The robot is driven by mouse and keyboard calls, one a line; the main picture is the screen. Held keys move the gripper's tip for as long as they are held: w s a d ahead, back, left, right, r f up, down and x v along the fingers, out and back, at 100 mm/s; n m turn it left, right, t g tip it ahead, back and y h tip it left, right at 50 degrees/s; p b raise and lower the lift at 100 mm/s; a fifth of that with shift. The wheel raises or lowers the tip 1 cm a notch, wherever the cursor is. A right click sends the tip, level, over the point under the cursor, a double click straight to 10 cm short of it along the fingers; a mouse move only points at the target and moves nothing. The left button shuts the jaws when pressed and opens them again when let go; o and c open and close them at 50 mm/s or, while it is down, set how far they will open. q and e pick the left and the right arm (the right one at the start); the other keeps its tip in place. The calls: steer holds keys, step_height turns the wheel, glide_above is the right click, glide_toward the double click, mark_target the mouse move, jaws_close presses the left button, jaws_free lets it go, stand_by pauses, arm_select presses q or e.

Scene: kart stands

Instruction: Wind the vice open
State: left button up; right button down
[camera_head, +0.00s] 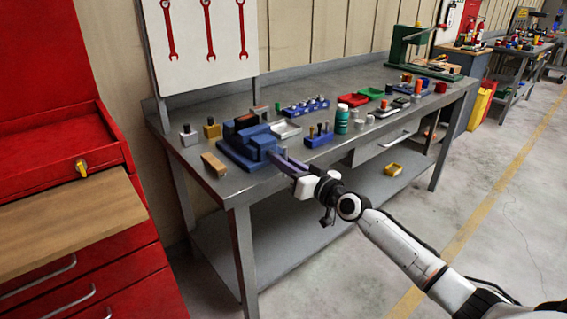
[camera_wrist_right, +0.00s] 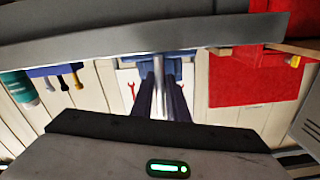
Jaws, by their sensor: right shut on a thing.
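The blue vice (camera_head: 240,148) sits at the near left part of the grey workbench, by its front edge. It also shows in the right wrist view (camera_wrist_right: 146,68), which looks upside down. My right gripper (camera_head: 279,158) reaches in from the right, at the vice's front. In the right wrist view its dark fingers (camera_wrist_right: 160,95) are shut on a thin grey metal bar (camera_wrist_right: 158,80), the vice's handle, in front of the blue body. The handle is hidden behind the fingers in the head view. The jaw gap is too small to judge. My left gripper is not in view.
A wooden block (camera_head: 214,164) and small metal blocks lie left of the vice. A blue holder (camera_head: 318,138) and a green bottle (camera_head: 342,121) stand to its right on the workbench (camera_head: 262,184). A red cabinet (camera_head: 75,140) stands at the left.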

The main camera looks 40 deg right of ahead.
steer(key=m, duration=0.4)
steer(key=shift+m, duration=0.3)
steer(key=m, duration=0.4)
steer(key=shift+m, duration=0.3)
steer(key=m, duration=0.4)
steer(key=shift+p, duration=0.3)
steer(key=shift+m+p, duration=0.45)
steer(key=shift+m, duration=1.55)
steer(key=c, duration=1.7)
jaws_free()
steer(key=shift+c, duration=0.2)
steer(key=shift+s, duration=0.1)
